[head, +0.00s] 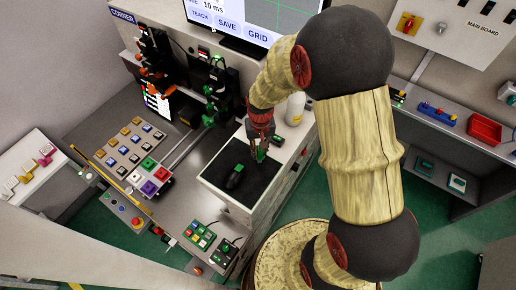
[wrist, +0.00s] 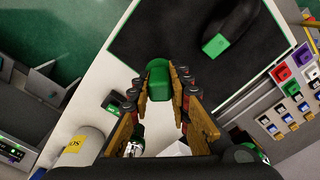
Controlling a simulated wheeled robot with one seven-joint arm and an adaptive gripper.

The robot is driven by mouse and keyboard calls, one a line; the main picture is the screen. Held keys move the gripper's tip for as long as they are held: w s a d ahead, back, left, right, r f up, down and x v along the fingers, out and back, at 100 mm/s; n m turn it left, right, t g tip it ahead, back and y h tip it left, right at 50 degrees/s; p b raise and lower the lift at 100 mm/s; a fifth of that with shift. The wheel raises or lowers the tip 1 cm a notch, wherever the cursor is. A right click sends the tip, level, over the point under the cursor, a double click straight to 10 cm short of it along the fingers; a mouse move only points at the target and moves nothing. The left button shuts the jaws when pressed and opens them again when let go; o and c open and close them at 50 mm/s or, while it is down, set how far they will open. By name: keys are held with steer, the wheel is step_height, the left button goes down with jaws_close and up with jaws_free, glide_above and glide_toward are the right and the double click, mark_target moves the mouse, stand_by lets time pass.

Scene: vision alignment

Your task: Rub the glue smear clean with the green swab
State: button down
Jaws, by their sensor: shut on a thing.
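My gripper (head: 261,141) is over the right part of a black pad (head: 258,188) on a white bench. In the wrist view its two fingers (wrist: 162,88) are closed on the sides of a green swab (wrist: 158,72), whose rounded end points away from me. The swab shows as a small bit of green below the fingers in the head view (head: 261,155). Whether it touches the pad, I cannot tell. A black tool with a green end (head: 236,178) lies on the pad, left of the gripper; its green end also shows in the wrist view (wrist: 216,45). I cannot make out a glue smear.
A white bottle (head: 295,108) and a small green-button box (head: 277,140) stand behind and right of the pad. A panel of coloured buttons (head: 149,187) lies to the left. A monitor (head: 245,20) stands at the back. The pad's front part is clear.

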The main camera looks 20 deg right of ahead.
steer(key=shift+s+d, duration=0.3)
steer(key=shift+s, duration=0.2)
steer(key=shift+w, duration=0.15)
steer(key=shift+w+a, duration=0.35)
steer(key=shift+w, duration=0.1)
steer(key=shift+w+a, duration=0.3)
steer(key=shift+w, duration=0.15)
steer(key=shift+w+a, duration=0.25)
steer(key=shift+w, duration=0.1)
